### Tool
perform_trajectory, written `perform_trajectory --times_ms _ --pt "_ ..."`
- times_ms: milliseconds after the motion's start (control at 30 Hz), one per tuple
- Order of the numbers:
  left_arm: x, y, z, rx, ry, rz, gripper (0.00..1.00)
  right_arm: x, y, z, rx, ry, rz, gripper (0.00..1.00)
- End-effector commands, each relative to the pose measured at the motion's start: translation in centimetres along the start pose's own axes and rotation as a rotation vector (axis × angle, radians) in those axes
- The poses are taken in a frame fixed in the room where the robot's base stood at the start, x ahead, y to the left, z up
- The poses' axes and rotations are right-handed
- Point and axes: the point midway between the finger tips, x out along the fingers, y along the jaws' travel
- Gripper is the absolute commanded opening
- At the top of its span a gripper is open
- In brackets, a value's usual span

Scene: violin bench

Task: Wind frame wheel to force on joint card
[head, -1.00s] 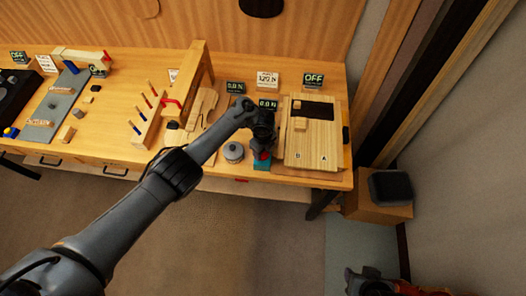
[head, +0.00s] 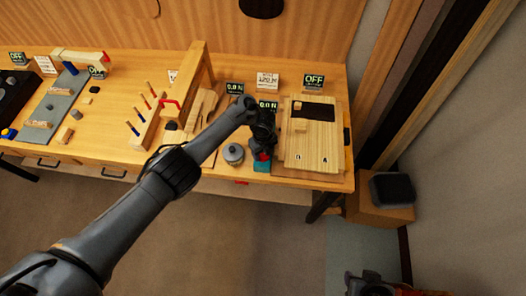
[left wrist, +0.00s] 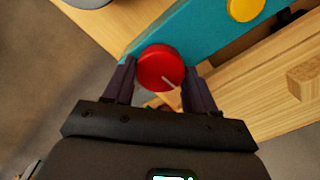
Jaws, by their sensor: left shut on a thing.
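The red frame wheel (left wrist: 160,67) with a pale line on it sits on the teal frame (left wrist: 200,30) in the left wrist view. My left gripper (left wrist: 160,85) has its two fingers on either side of the wheel and is shut on it. In the head view my left gripper (head: 262,150) hangs over the teal frame (head: 262,166) at the bench's front, mostly hiding the wheel. The white joint card (head: 267,80) stands behind and seems to read 120 N. Two small displays (head: 235,88) (head: 268,105) read 0.0 N.
A light wooden board (head: 312,145) lies right of my gripper. A grey lidded pot (head: 233,153) stands just left. A wooden frame with a red clamp (head: 171,102) is further left. An OFF display (head: 313,81) stands behind the board. Dark machinery, perhaps my right arm, shows at bottom right.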

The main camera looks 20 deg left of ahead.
Motion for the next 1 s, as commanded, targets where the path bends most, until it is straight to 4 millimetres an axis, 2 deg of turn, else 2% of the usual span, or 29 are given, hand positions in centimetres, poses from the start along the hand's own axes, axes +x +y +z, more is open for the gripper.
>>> perform_trajectory --times_ms 33,167,567,767,1000 --pt "0.0 0.0 0.0 -0.001 0.000 0.001 0.61 0.0 0.0 0.0 -0.002 0.000 0.001 0.43" --pt "0.0 0.0 0.0 -0.002 0.000 0.000 0.81 0.0 0.1 0.0 -0.006 -0.001 0.005 0.43" --pt "-0.6 0.0 0.0 -0.002 0.000 -0.001 0.82 -0.2 0.2 0.0 -0.007 -0.001 0.005 0.43" --pt "-3.2 -0.1 0.1 0.000 -0.002 -0.004 0.82 -1.0 0.1 -0.3 -0.004 -0.001 0.003 0.43" --pt "-7.6 -0.1 0.1 0.000 -0.002 -0.002 0.82 -2.0 0.0 -0.6 0.001 0.000 -0.001 0.43"
